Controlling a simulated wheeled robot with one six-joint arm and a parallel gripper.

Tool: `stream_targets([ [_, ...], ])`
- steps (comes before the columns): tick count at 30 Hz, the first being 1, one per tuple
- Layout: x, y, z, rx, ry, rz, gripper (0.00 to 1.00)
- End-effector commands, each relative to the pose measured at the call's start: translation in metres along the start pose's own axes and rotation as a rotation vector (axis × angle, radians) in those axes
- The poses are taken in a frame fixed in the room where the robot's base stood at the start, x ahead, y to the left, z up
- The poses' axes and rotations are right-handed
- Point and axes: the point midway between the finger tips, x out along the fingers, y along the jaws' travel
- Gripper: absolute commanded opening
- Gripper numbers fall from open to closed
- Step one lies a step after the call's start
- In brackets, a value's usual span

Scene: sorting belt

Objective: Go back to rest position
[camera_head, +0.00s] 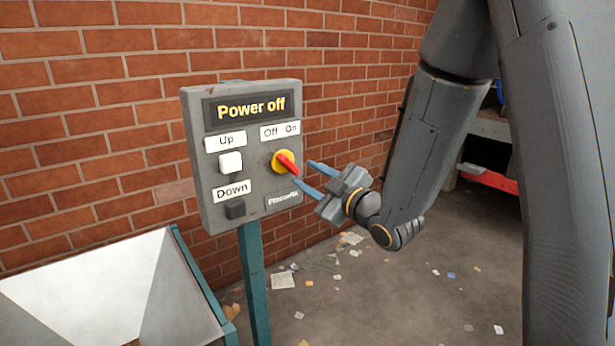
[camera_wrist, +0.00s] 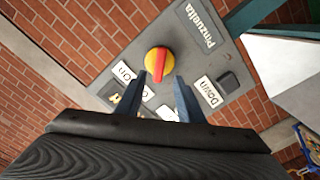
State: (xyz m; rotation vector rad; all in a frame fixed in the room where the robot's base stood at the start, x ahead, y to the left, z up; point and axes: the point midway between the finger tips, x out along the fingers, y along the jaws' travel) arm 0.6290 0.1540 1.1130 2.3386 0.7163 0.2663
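My gripper (camera_head: 314,176) is open, with its two blue fingers apart and nothing between them. It points at the grey control panel (camera_head: 205,190) and stands close in front of the red and yellow rotary switch (camera_head: 286,162). In the wrist view the switch (camera_wrist: 158,62) shows just beyond the fingertips (camera_wrist: 163,84), and I cannot tell whether they touch it. The panel's display (camera_head: 251,107) reads "Power off". A white Up button (camera_head: 230,162) and a dark Down button (camera_head: 235,209) sit left of the switch.
The panel stands on a teal post (camera_head: 254,285) before a brick wall (camera_head: 100,130). A white-lined chute or bin (camera_head: 150,285) is at the lower left. A red-edged bench (camera_head: 488,179) shows behind my arm. The floor (camera_head: 400,300) has scattered paper scraps but is otherwise open.

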Motion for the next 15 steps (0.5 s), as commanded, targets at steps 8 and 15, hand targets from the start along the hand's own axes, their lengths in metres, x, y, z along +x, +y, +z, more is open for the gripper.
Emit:
stream_targets([
  [8,-0.011,0.0,0.033,0.067,-0.182,-0.023,0.34],
  [15,-0.073,-0.012,0.106,0.302,-0.638,-0.046,0.34],
])
